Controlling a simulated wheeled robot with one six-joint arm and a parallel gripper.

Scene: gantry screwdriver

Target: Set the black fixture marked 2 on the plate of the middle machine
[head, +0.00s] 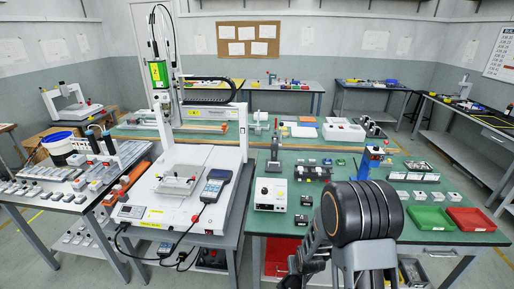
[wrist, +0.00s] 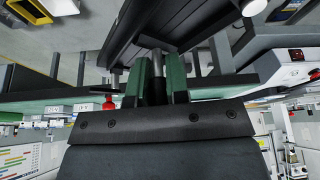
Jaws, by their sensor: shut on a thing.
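My gripper (wrist: 160,78) shows in the wrist view with its two green-padded fingers shut on a grey post. The post joins a large black piece (wrist: 185,22) at the top of that view, which appears to be the black fixture; no number is readable on it. In the head view my arm covers the lower right, and I cannot make out the fingers or the held piece. The middle machine (head: 228,160) is a white gantry at the left of centre.
A white control box (head: 270,195) and small black blocks (head: 302,220) are on the green table (head: 440,165). Green (head: 430,218) and red (head: 470,219) trays lie at the right.

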